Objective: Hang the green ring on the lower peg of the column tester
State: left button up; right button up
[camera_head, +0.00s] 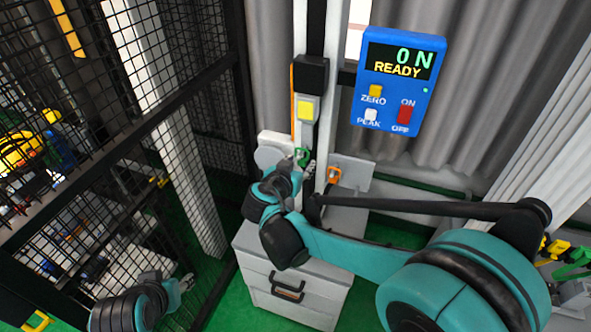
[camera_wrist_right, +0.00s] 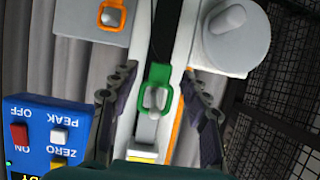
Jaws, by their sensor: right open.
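The green ring (camera_wrist_right: 155,78) is at the column tester (camera_wrist_right: 174,45). In the right wrist view it appears looped around a short silver peg (camera_wrist_right: 153,100); whether it fully rests there I cannot tell. The ring also shows small in the head view (camera_head: 303,156), partly hidden by my right gripper (camera_head: 301,163). In the wrist view, my right gripper (camera_wrist_right: 158,100) is open, with one finger on each side of the ring and a gap to both. My left gripper (camera_head: 182,284) is low at the left, away from the column; its fingers are too small to judge.
An orange ring (camera_head: 334,175) hangs on a grey plate (camera_head: 358,174) right of the column. A blue force display (camera_head: 402,80) reads 0 N, READY. A round grey disc (camera_wrist_right: 236,35) sits beside the column. A grey drawer cabinet (camera_head: 270,297) stands below; black mesh fencing (camera_head: 215,110) is left.

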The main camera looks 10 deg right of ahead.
grip_shut()
jog(key=c, duration=0.7)
grip_release()
jog(key=shift+c, duration=0.3)
jog(key=shift+r+p, duration=0.35)
jog(key=shift+r, duration=0.1)
jog(key=shift+s+a, duration=0.55)
jog(key=shift+s, duration=0.25)
jog(key=shift+s+a, duration=0.5)
jog(key=shift+s, duration=0.25)
jog(key=shift+s+a, duration=0.55)
jog(key=shift+s, duration=0.25)
jog(key=shift+f, duration=0.1)
